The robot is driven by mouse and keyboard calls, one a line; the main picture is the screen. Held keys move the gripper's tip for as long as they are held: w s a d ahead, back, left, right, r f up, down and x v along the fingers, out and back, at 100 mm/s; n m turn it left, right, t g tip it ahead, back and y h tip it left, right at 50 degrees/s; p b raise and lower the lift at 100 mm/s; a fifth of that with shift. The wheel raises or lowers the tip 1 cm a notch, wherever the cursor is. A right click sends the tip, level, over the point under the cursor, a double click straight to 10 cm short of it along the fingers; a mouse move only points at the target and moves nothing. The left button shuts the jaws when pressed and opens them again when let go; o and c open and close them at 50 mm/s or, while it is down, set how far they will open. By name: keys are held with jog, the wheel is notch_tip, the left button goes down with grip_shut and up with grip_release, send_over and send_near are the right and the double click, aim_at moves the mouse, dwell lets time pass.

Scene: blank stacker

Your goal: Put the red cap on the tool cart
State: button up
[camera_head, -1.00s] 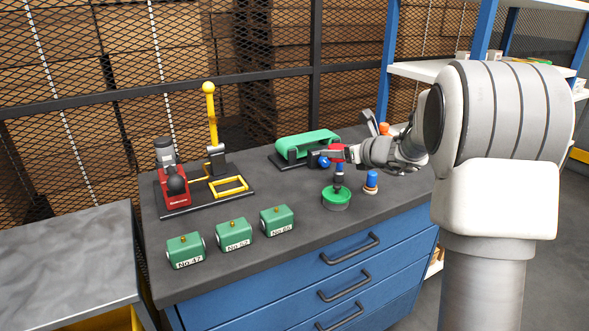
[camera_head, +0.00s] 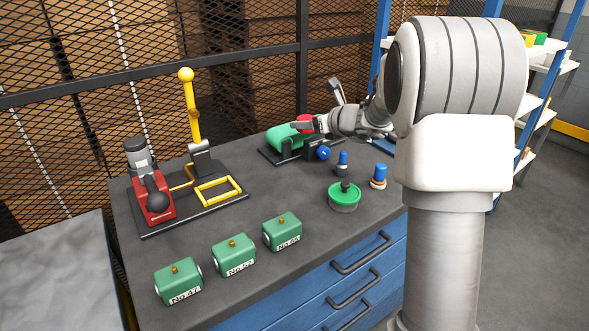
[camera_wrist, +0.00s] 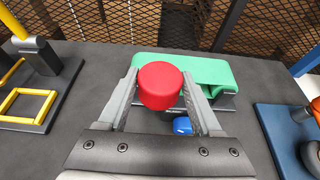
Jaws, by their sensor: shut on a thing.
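The red cap (camera_head: 305,120) is held between the fingers of my gripper (camera_head: 304,126). In the wrist view the red cap (camera_wrist: 160,84) is a short round cylinder with a finger pressed on each side. My gripper holds it in front of or above the green belt machine (camera_head: 285,137); the exact height is hard to tell. A grey metal-topped stand (camera_head: 60,265) is at the lower left, apart from the workbench (camera_head: 270,200). It may be the tool cart; I see only part of its top.
On the bench are a red machine with a yellow lever (camera_head: 190,110), several green labelled boxes (camera_head: 235,255), a green round-topped piece (camera_head: 344,196) and two blue-capped pieces (camera_head: 378,175). A wire mesh fence stands behind.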

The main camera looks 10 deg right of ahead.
jog(key=b, duration=0.5)
send_over(296, 190)
notch_tip(296, 190, down, 7)
jog(key=shift+r, duration=0.1)
jog(key=shift+f+b, duration=0.8)
jog(key=shift+f, duration=1.25)
jog(key=shift+f, duration=0.1)
jog(key=shift+f+b, duration=0.1)
jog(key=shift+b, duration=0.2)
jog(key=o, duration=1.3)
jog(key=shift+r, duration=0.2)
